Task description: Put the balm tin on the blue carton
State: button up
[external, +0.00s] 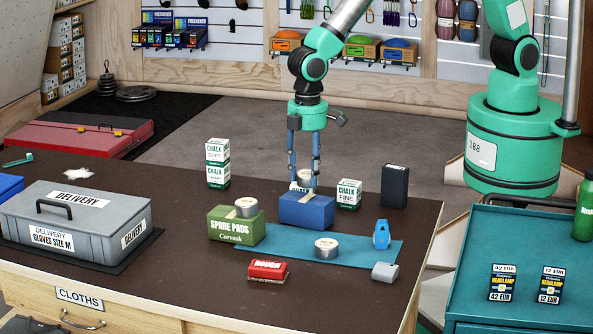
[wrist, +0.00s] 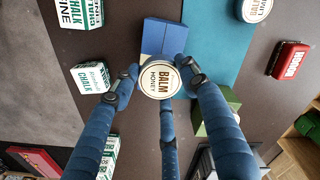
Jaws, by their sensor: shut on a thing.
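The balm tin (wrist: 160,79), round with a white lid reading BALM HONEY, sits between my gripper's blue fingers (wrist: 155,82) in the wrist view. My gripper (external: 304,180) is shut on it, pointing down at the blue carton (external: 307,212) in the external view. The tin (external: 303,176) is partly hidden there by the fingers. It is at the level of the carton's top or a little above; I cannot tell whether they touch. In the wrist view the blue carton (wrist: 162,37) shows beyond the tin, partly covered by it.
The green SPARE PADS carton (external: 235,228) bears another tin (external: 246,207). A third tin (external: 326,247) is on the blue mat (external: 283,251). Chalk boxes (external: 348,194) and a dark box (external: 394,186) stand behind. A red box (external: 268,271) lies in front.

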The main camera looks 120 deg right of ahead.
aim_at(307, 173)
dwell(0.3)
jog(key=shift+f, duration=1.7)
jog(key=shift+f, duration=0.15)
jog(key=o, duration=1.1)
jog(key=shift+o, duration=0.2)
jog(key=shift+r, duration=6.15)
jog(key=shift+r, duration=0.1)
